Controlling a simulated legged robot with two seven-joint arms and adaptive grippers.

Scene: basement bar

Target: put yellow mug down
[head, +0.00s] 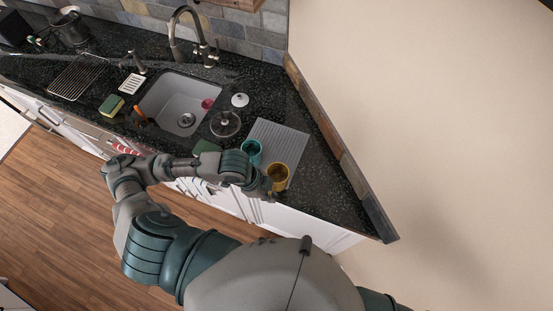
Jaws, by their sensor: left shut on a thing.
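The yellow mug (278,177) is at the front right part of the grey ribbed drying mat (285,136), near the counter's front edge. My left gripper (268,189) is at the near left side of the mug, shut on it. The fingers are small and partly hidden by my own arm. The mug looks upright, its open top facing up. I cannot tell whether its base touches the mat. A teal mug (251,148) stands just behind and left of it. My right gripper is out of view.
The sink (178,104) with a tall faucet (185,33) lies to the left. A glass lid (225,123) and a white lid (240,100) are between sink and mat. A sponge (111,105) and wire rack (75,77) are farther left. Dark counter (325,180) is clear right of the mat.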

